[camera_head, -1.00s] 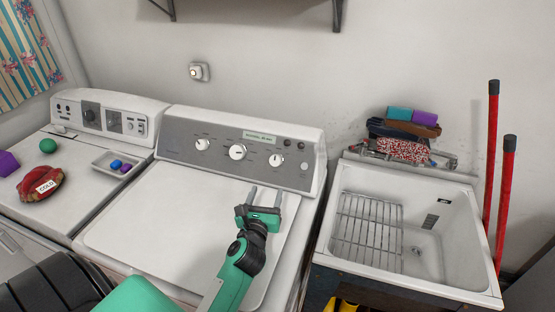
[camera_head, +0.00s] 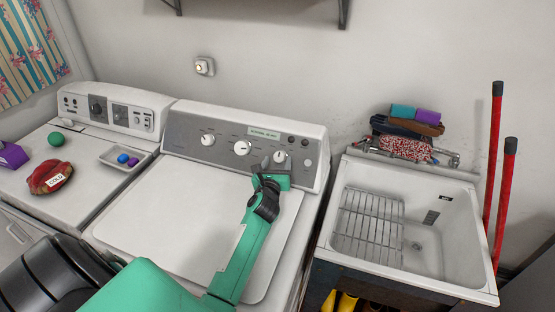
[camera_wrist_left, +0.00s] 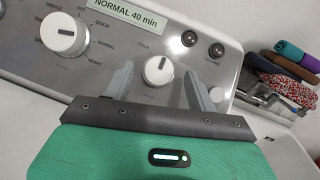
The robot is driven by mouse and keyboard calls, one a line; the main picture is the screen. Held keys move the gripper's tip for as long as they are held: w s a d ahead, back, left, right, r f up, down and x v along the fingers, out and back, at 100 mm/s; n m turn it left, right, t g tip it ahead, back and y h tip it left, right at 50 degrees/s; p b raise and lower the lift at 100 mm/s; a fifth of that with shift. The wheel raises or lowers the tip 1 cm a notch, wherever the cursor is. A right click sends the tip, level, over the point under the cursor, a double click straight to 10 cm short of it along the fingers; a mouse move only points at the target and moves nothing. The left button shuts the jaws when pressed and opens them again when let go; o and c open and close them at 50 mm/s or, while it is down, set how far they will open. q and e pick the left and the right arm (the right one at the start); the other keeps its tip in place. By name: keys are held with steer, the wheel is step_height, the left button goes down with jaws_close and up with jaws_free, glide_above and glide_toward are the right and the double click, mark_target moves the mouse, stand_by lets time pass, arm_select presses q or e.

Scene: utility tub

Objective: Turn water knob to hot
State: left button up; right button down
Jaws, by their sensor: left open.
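The washer's grey panel (camera_head: 225,135) carries three white knobs: a left knob (camera_head: 208,139), a large middle knob (camera_head: 242,147) and a right knob (camera_head: 280,157). My left gripper (camera_head: 273,165) is open in front of the right knob. In the left wrist view, the right knob (camera_wrist_left: 158,70) shows between the two grey fingers (camera_wrist_left: 158,88), its dark pointer line roughly upright. Contact cannot be told. The large knob (camera_wrist_left: 64,35) is left of the fingers. My right gripper is not in view.
A label reading NORMAL 40 min (camera_wrist_left: 127,14) sits above the knobs. At the right stand a white utility tub (camera_head: 455,225) with a wire rack (camera_head: 368,222) and red poles (camera_head: 495,150). At the left, a red bundle tagged COLD (camera_head: 48,180) lies on another machine (camera_head: 85,160).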

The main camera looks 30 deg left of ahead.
arm_select(q)
steer(key=shift+w+a, duration=0.2)
steer(key=shift+w, duration=0.35)
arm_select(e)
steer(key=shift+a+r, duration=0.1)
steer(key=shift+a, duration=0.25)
